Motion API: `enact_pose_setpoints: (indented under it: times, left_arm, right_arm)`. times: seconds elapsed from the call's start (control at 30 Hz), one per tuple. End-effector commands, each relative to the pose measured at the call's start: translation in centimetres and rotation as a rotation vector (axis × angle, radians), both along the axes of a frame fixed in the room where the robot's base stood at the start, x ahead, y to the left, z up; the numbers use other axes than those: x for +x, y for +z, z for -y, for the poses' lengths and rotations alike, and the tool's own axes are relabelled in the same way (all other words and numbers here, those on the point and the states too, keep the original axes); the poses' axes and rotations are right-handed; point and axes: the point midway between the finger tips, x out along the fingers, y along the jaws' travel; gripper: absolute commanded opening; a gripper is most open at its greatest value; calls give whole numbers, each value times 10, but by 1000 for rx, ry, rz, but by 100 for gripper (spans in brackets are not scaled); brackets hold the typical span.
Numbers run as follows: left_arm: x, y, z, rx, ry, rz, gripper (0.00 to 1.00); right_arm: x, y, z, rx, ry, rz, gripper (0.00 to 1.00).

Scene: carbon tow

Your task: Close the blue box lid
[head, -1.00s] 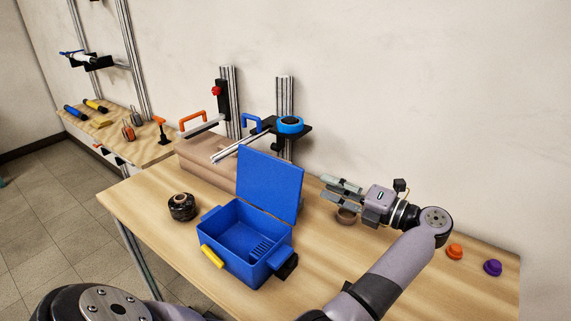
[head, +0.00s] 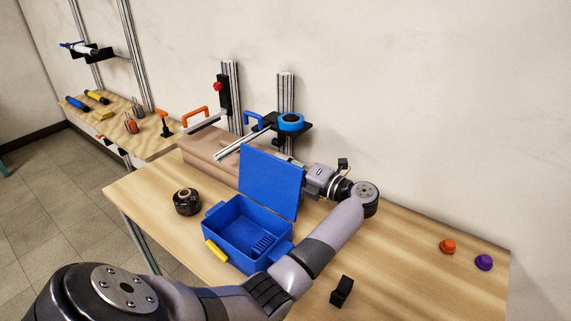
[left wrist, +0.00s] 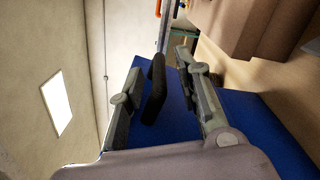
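The blue box (head: 233,236) stands on the wooden table with its blue lid (head: 271,182) raised upright at the back. The box is empty inside as far as I see. My left gripper (head: 316,178) is behind the lid's right side, its fingertips hidden by the lid in the head view. In the left wrist view, the left gripper (left wrist: 158,62) is open, with its fingers apart. A black handle (left wrist: 153,92) shows between the fingers, in front of the blue lid (left wrist: 262,122). I cannot tell whether a finger touches the handle. My right gripper is not in view.
A black roll (head: 187,202) stands left of the box. A brown block (head: 205,150) and a stand with a blue ring (head: 291,122) are behind. A black piece (head: 342,291) lies front right. Orange (head: 447,246) and purple (head: 484,262) knobs sit at right.

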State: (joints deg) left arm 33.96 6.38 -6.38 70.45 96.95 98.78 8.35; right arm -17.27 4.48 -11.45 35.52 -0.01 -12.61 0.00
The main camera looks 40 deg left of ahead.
Motion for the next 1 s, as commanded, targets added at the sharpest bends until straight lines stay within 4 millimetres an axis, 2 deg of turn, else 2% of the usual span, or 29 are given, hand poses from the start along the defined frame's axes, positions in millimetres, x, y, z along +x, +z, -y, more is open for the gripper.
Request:
enact_pose_setpoints:
  times: [0.1, 0.57, 1.0]
  left_arm:
    - [0, 0, 0, 0, 0, 0, 31]
    - [0, -2, 1, -2, 1, -2, 0]
    - [-1, -4, 1, -6, 3, -5, 0]
  right_arm:
    - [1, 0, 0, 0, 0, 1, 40]
    - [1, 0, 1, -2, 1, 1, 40]
    - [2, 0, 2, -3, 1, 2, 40]
